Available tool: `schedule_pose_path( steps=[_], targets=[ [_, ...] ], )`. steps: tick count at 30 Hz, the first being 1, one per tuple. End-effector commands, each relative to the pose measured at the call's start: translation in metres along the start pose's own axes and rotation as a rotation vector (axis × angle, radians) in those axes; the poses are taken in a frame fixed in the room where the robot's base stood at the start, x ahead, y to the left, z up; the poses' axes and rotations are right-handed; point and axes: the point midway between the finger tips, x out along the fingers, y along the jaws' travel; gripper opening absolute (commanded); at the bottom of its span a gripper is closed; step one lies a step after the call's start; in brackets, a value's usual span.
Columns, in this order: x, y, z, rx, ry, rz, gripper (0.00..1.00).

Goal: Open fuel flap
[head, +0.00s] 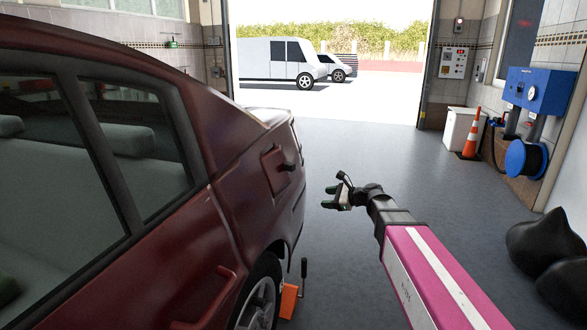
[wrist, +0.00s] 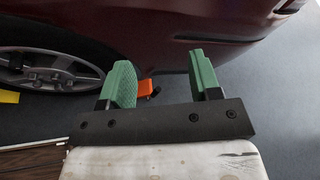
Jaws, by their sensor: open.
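The fuel flap (head: 274,170) is a squarish panel on the rear side of the dark red car (head: 190,245) in the head view. A dark knob (head: 288,166) sticks out from it. The flap looks close to flush with the body; I cannot tell whether it is ajar. My gripper (head: 330,197) is open and empty, to the right of the flap and apart from the car. In the wrist view my gripper (wrist: 162,80) shows two green fingers spread apart, with the lower car body (wrist: 150,25) beyond them. The flap is not visible in the wrist view.
An orange jack (head: 289,300) with a dark upright handle stands by the rear wheel (head: 262,300); its orange part (wrist: 146,87) shows between the fingers. Dark bags (head: 550,255) lie at the right. The floor (head: 370,150) behind the car is clear up to the open doorway.

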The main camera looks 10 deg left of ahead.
Motion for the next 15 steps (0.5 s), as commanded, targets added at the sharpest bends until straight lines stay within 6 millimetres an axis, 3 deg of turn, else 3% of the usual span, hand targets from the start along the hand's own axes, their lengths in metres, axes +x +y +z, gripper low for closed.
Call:
schedule_pose_path(
  steps=[1,3,6,15],
  targets=[
    [0.011,-0.017,0.018,0.084,-0.065,-0.028,0.57],
    [0.019,-0.034,0.042,0.200,-0.149,-0.059,0.57],
    [0.026,-0.049,0.065,0.323,-0.239,-0.079,0.57],
    [0.044,-0.063,0.087,0.418,-0.310,-0.089,0.57]
  ],
)
